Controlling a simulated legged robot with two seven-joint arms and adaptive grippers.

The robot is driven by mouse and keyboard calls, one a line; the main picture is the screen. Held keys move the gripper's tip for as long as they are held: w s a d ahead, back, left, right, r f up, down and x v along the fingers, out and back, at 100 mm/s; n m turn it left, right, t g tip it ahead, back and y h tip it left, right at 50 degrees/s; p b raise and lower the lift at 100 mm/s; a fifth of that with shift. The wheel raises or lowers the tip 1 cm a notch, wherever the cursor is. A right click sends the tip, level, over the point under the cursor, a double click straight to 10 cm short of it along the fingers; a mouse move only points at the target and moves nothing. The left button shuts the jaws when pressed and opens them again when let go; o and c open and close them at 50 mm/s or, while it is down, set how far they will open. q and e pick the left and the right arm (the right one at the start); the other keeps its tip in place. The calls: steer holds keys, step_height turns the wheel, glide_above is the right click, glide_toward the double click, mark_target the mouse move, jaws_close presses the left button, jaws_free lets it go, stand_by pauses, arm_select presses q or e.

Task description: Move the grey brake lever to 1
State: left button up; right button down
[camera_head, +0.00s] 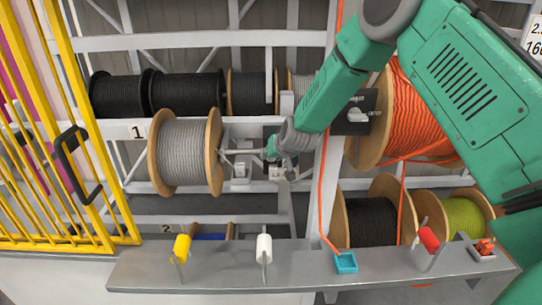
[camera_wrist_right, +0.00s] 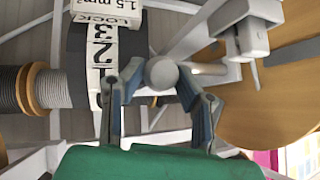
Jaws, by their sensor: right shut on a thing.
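The grey brake lever shows in the right wrist view as a round grey knob (camera_wrist_right: 162,73) on a grey rod running right. My right gripper (camera_wrist_right: 163,80) is shut on the knob, with one finger on each side of it. Left of the knob is a number plate (camera_wrist_right: 103,52) reading LOCK, 3 and 2, with 2 closest to my gripper. A 1 is not visible; my left finger covers part of that area. In the head view my right gripper (camera_head: 273,150) is right of the grey cable reel (camera_head: 186,150), and the knob is too small to make out there.
A yellow fence gate (camera_head: 75,150) stands at the left. An orange cable (camera_head: 325,160) hangs beside my right arm. Racks of reels fill the back.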

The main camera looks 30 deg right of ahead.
steer(key=shift+w+d+r, duration=0.25)
steer(key=shift+w+r, duration=0.1)
steer(key=shift+r, duration=0.35)
steer(key=c, duration=1.2)
jaws_free()
steer(key=shift+s+f, duration=0.1)
steer(key=shift+s, duration=0.05)
steer(key=shift+s, duration=0.1)
steer(key=v, duration=1.1)
steer(key=shift+s, duration=0.3)
